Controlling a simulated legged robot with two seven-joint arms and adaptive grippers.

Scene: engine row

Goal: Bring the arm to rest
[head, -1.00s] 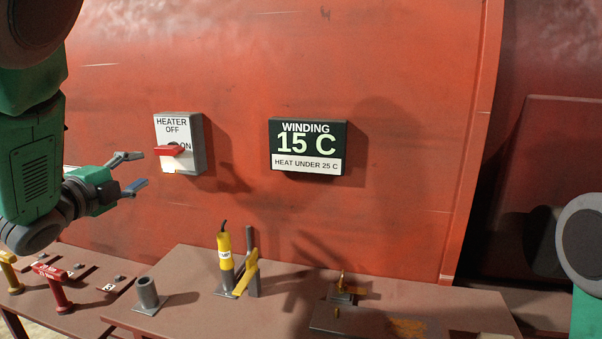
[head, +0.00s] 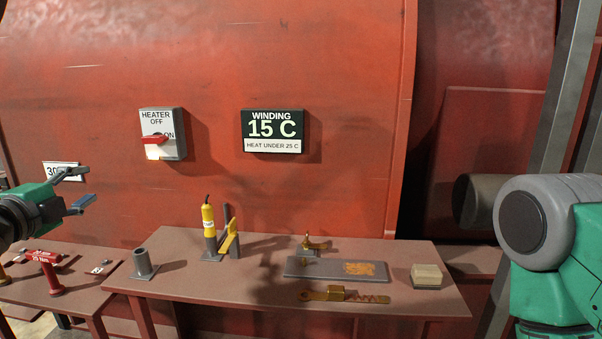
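My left gripper (head: 82,190) is at the left edge in the head view, green with grey fingers. Its fingers are spread apart with nothing between them. It hangs in front of the red wall, above the left table and apart from everything on it. My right arm (head: 560,240) shows at the right edge as a green and grey link; its gripper is out of view. The heater switch box (head: 163,135) is on the red wall, its red handle level. The winding display (head: 272,131) beside it reads 15 C.
The brown table (head: 200,273) holds a grey tube (head: 143,264), a yellow cylindrical tool (head: 208,222), a grey plate (head: 312,267), a yellow tool (head: 340,294) and a beige block (head: 426,276). A red-handled item (head: 44,264) stands on the left table. A grey post (head: 552,130) rises at right.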

